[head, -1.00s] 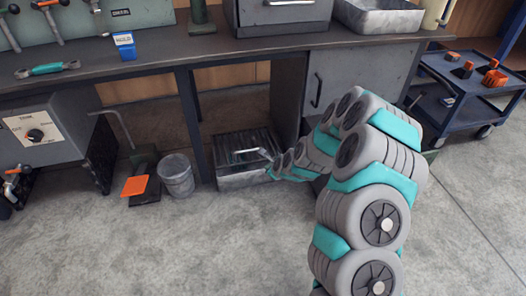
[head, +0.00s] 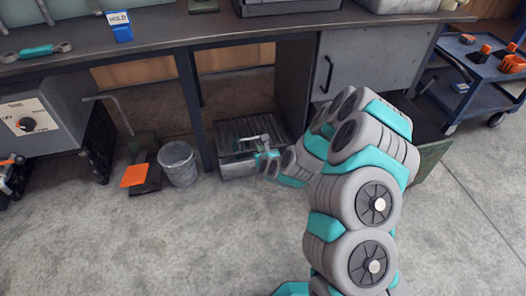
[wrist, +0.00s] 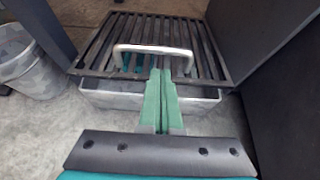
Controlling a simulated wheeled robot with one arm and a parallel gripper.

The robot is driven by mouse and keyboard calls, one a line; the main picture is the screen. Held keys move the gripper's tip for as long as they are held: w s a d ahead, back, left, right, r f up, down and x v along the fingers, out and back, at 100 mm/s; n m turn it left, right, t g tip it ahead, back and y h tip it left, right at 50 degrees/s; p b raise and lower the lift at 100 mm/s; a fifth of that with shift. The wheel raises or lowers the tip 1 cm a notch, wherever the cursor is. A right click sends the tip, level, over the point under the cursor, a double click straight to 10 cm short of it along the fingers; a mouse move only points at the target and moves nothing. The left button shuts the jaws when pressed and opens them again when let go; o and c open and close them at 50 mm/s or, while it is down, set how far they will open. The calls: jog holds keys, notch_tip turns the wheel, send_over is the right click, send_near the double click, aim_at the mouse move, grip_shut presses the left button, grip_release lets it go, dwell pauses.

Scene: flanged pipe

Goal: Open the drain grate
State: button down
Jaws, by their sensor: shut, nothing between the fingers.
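The drain grate (head: 240,129) is a dark barred panel on top of a pale grey box (head: 238,168) under the bench. In the wrist view the grate (wrist: 97,52) fills the upper middle, over the box (wrist: 205,103). A light metal handle (wrist: 150,49) arches above its bars. In the head view my gripper (head: 264,153) is at the box's front. I cannot tell whether the grate is slightly raised.
A grey bucket (head: 178,164) stands left of the box, also in the wrist view (wrist: 32,70). An orange pedal (head: 134,175) is farther left. A dark bench leg (head: 196,110) and a cabinet (head: 365,70) flank the box. The floor in front is clear.

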jog(key=shift+x, duration=2.3)
